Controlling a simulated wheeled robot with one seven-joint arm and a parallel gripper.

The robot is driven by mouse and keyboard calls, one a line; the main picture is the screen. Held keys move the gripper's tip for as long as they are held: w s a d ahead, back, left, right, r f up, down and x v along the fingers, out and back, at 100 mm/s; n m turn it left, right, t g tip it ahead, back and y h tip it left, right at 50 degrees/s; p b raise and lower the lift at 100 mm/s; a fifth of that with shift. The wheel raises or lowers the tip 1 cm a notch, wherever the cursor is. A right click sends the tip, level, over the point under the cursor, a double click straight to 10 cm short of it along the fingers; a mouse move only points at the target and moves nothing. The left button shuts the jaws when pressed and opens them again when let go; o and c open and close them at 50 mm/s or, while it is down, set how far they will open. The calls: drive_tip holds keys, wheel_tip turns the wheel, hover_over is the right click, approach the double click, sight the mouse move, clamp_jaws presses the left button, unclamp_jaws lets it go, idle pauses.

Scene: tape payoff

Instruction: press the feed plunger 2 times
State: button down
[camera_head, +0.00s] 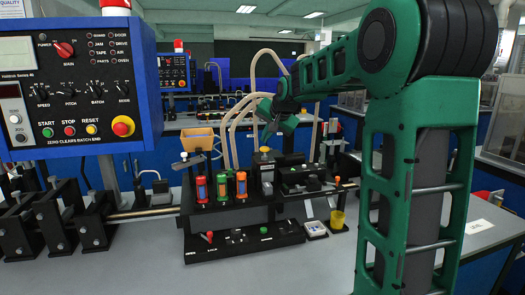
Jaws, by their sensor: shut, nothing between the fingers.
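A yellow-capped knob (265,150) stands upright on a black block on the bench fixture (228,215); it looks like the feed plunger, though I can read no label on it. My gripper (268,132) is shut and empty, pointing down just above this knob. A small gap seems to lie between the fingertips and the cap, but I cannot tell the exact distance. My green arm reaches in from the right.
Handles in red (201,189), orange (221,187) and green (241,185) stand left of the knob. A low black panel (245,240) is in front. A yellow cup (338,219) sits at right. A blue control box (85,80) overhangs the left.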

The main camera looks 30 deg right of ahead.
sight(266, 149)
drive_tip(key=shift+r, duration=2.5)
drive_tip(key=shift+s, duration=0.1)
drive_tip(key=s+a+f+n+g, duration=0.1)
drive_tip(key=s+a+f+g, duration=0.1)
drive_tip(key=s+f, duration=0.6)
drive_tip(key=s+a+f+n+g+y, duration=0.1)
drive_tip(key=s+f, duration=0.6)
drive_tip(key=s, duration=1.5)
drive_tip(key=s+a+f+n+g, duration=0.2)
drive_tip(key=s+a+f+g, duration=0.2)
drive_tip(key=s, duration=1.1)
wheel_tip(266, 149, down, 5)
drive_tip(key=shift+a+r+n+g+y, duration=0.2)
drive_tip(key=shift+a+n+g+y, duration=0.15)
drive_tip(key=shift+g, duration=0.65)
drive_tip(key=shift+w+f, duration=0.25)
drive_tip(key=shift+w, duration=0.35)
